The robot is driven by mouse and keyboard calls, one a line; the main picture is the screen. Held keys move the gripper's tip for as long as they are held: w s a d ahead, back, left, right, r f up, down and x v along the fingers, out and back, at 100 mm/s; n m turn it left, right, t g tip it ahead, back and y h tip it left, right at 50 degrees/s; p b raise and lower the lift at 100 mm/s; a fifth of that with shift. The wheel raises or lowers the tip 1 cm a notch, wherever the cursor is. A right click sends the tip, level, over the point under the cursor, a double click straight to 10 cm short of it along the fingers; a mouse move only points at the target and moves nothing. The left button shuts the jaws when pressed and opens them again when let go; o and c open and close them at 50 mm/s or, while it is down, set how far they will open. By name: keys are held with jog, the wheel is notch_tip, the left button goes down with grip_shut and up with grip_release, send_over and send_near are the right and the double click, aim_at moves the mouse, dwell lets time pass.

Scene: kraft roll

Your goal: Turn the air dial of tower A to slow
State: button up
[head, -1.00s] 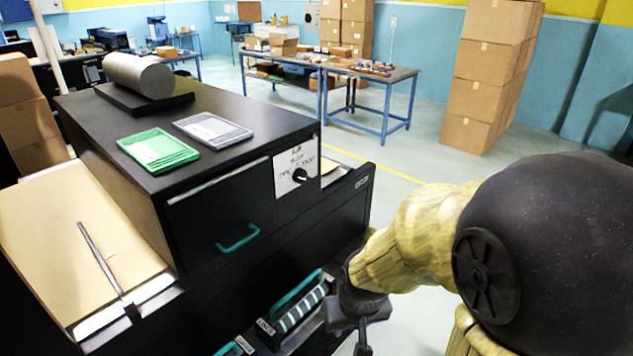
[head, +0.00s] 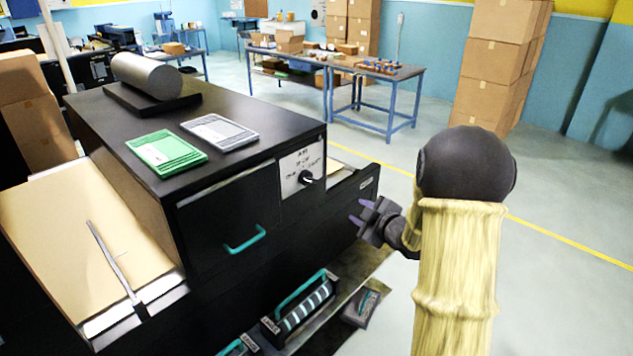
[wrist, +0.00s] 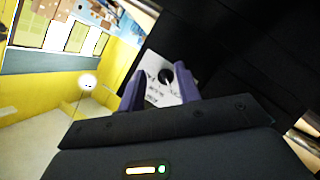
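The air dial (head: 305,177) is a black knob on a white labelled panel (head: 290,168) at the right end of the black cabinet's (head: 237,210) front. The panel's lettering is too small to read. The dial also shows in the wrist view (wrist: 166,76), seen between my fingers and apart from them. My gripper (head: 358,212) is to the right of and below the dial in the head view, its purple fingers spread and pointing toward the cabinet. In the wrist view my gripper (wrist: 160,92) is open with nothing between the fingers.
A teal drawer handle (head: 245,240) sticks out left of the panel. An open black bin (head: 355,185) juts out at the cabinet's right. Green cards (head: 166,155), grey cards (head: 219,132) and a metal roll (head: 146,76) lie on top. Low boxes with handles (head: 298,308) stand below. Floor to the right is clear.

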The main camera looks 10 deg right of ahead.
aim_at(312, 181)
jog(key=n+y, duration=0.4)
jog(key=d+r+n+y, duration=0.1)
jog(key=n+y, duration=0.1)
jog(key=y, duration=0.1)
jog(key=shift+s+r+n+t+p, duration=0.1)
jog(key=shift+s+n+t+p, duration=0.25)
jog(key=shift+n+t, duration=0.05)
jog(key=shift+w, duration=0.1)
jog(key=p+x, duration=0.6)
jog(key=x, duration=1.1)
jog(key=shift+w+a, duration=0.1)
grip_shut()
